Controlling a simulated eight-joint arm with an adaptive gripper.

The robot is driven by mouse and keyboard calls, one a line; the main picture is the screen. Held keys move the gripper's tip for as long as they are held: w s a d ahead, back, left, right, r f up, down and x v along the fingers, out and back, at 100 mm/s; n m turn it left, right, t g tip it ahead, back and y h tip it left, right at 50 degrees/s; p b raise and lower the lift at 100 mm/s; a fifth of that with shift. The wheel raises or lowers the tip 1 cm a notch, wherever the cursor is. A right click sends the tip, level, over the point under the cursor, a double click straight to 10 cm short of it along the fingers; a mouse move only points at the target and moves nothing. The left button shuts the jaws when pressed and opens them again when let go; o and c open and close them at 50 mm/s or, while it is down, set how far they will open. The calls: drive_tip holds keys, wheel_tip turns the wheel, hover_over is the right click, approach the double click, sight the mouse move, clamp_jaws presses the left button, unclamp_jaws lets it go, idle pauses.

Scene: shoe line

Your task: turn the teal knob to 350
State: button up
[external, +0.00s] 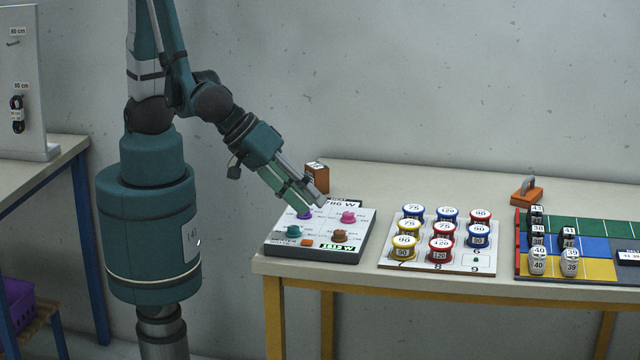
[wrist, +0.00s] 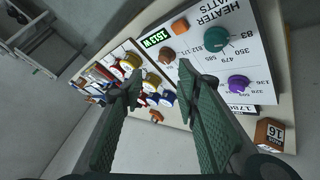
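The teal knob (external: 293,231) sits at the front left of a white control panel (external: 322,225). In the wrist view the teal knob (wrist: 215,40) is at the upper right, with printed numbers around it, among them 350 and 83. I cannot tell surely which number its pointer meets. My gripper (external: 314,204) is above the back of the panel, close to the purple knob (external: 305,214), apart from the teal knob. In the wrist view my gripper (wrist: 158,84) has its two fingers spread with nothing held between them; the right finger hides part of the panel.
The panel also has a pink knob (external: 347,217), a brown knob (external: 340,236) and an orange button (external: 307,242). A brown block (external: 317,176) stands behind it. A board of colored spools (external: 441,240) stands to the right. The table's front left corner is bare.

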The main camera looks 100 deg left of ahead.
sight(293, 227)
drive_tip(key=m+g+p, duration=0.1)
drive_tip(key=s+a+m+g+p, duration=0.1)
drive_tip(key=m+g, duration=0.1)
drive_tip(key=a+f+m+g+p, duration=0.1)
drive_tip(key=shift+s+a+m, duration=0.25)
drive_tip(key=shift+m, duration=0.05)
drive_tip(key=m+g, duration=0.1)
drive_tip(key=s+m+g+h+p, duration=0.1)
drive_tip(key=shift+s+r+m+p, duration=0.1)
drive_tip(key=shift+r+m+p, duration=0.2)
drive_tip(key=shift+m, duration=0.1)
drive_tip(key=m+g, duration=0.1)
drive_tip(key=s+r+m+g+h+p, duration=0.1)
drive_tip(key=m, duration=0.1)
drive_tip(key=shift+s+d+r, duration=0.1)
drive_tip(key=shift+d+r, duration=0.1)
drive_tip(key=shift+f, duration=0.15)
drive_tip(key=shift+f+b, duration=0.55)
drive_tip(key=shift+f, duration=3.2)
